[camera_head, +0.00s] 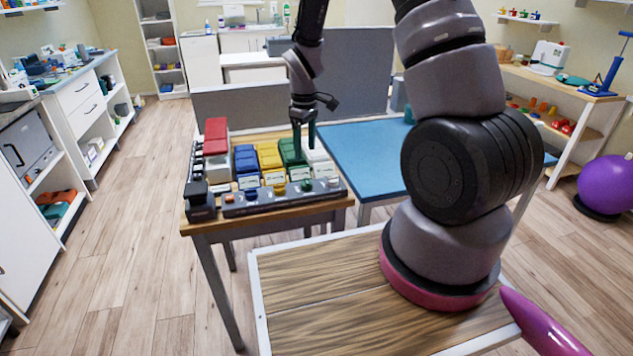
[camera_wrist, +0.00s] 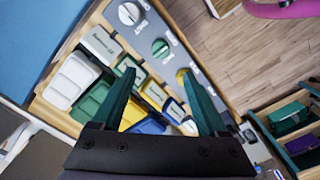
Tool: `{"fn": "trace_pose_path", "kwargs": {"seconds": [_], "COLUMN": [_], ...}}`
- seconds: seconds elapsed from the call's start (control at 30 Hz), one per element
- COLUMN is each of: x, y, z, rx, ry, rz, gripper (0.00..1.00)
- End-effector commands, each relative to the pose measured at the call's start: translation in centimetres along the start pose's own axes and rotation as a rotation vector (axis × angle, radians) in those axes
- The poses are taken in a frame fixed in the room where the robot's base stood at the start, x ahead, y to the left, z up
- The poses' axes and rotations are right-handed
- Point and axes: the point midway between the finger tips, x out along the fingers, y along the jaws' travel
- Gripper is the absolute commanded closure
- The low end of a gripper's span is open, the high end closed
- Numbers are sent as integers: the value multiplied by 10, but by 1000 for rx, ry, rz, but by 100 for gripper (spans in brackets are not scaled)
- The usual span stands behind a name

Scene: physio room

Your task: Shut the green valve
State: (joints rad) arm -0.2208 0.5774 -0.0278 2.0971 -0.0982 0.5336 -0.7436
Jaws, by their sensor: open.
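The green valve (camera_wrist: 159,47) is a small round dial with a pale bar across it, on a sloping grey panel (camera_wrist: 215,110). It sits between a white dial (camera_wrist: 128,12) and a yellow dial (camera_wrist: 182,75). In the head view the green valve (camera_head: 306,185) is on the front strip of the table. My gripper (camera_wrist: 161,72) is open and empty, its two teal fingers apart and pointing down. In the head view my gripper (camera_head: 304,138) is above the bins behind the panel, apart from the valve. The exact gap is unclear.
Coloured bins stand behind the panel, among them a green bin (camera_head: 290,152), a yellow bin (camera_head: 269,156) and a blue bin (camera_head: 246,160). A blue-topped table (camera_head: 360,155) adjoins on the right. Floor at the left is clear.

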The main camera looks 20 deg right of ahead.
Motion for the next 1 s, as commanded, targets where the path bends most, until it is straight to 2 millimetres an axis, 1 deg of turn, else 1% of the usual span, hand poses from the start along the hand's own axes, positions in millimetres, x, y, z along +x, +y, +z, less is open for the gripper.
{"fn": "trace_pose_path", "kwargs": {"seconds": [0.03,0.17,0.27,0.5,0.63,0.8,1.0], "x": [6,17,32,78,98,112,115], "y": [-1,-1,-2,-1,-1,-1,-1], "z": [-1,-1,0,0,0,0,0], "rx": [-10,-18,-16,-15,-15,-14,-14], "ry": [-5,-9,-11,-9,-9,-7,-6], "rz": [-2,-4,-5,-4,-4,-3,-2], "gripper": [24,24,24,24,24,24,24]}}
